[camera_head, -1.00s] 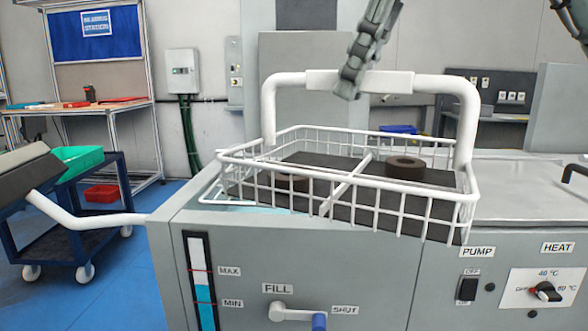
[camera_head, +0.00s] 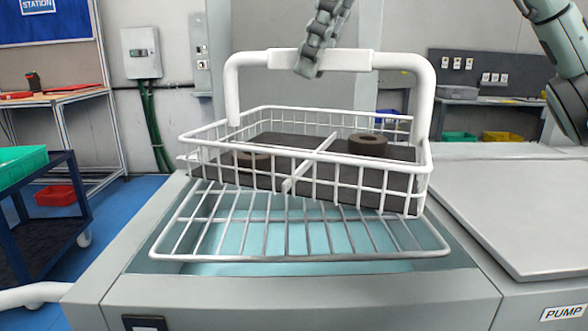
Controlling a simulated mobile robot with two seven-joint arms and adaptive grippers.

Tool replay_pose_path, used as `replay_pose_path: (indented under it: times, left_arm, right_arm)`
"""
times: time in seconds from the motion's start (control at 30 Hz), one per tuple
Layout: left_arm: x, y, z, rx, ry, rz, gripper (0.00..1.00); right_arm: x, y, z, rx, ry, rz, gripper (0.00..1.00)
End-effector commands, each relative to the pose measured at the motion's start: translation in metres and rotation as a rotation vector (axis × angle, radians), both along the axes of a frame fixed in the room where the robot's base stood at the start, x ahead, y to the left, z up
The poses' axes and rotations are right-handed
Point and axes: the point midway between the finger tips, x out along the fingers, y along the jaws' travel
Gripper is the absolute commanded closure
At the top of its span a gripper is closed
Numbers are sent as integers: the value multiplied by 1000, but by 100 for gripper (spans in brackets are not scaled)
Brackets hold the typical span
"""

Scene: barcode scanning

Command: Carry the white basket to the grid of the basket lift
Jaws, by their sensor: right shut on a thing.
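The white wire basket (camera_head: 358,198) hangs by its thick white handle (camera_head: 347,62) over the rear part of the metal grid (camera_head: 286,238) of the basket lift. Two dark ring parts (camera_head: 367,146) lie on its dark base, split by a white divider bar. My right gripper (camera_head: 309,68) is shut on the middle of the handle, seen from behind its fingers. The grid's front bars are bare, above pale blue liquid. The basket hides the grid's rear. I cannot tell how large the gap below the basket is. My left gripper is out of view.
A closed grey lid (camera_head: 510,215) lies right of the tank opening. A grey tank edge (camera_head: 300,292) runs along the front. A blue cart with a green bin (camera_head: 22,163) stands at left. My arm link shows at upper right.

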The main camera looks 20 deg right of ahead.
Motion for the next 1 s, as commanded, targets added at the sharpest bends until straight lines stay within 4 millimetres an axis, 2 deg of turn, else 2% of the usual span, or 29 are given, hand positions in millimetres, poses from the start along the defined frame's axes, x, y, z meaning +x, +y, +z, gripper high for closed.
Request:
replay_pose_path:
  times: [0.13,0.5,0.6,0.83,1.0]
  left_arm:
    - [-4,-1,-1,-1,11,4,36]
    - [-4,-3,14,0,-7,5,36]
    - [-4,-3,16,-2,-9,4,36]
    - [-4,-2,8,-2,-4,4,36]
    - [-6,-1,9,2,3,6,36]
  right_arm:
    - [19,-2,-12,4,3,0,100]
    - [88,-11,-54,4,2,1,100]
    - [101,-13,-60,3,0,0,100]
    - [111,-15,-70,1,-2,1,100]
    - [110,-15,-92,1,-1,1,100]
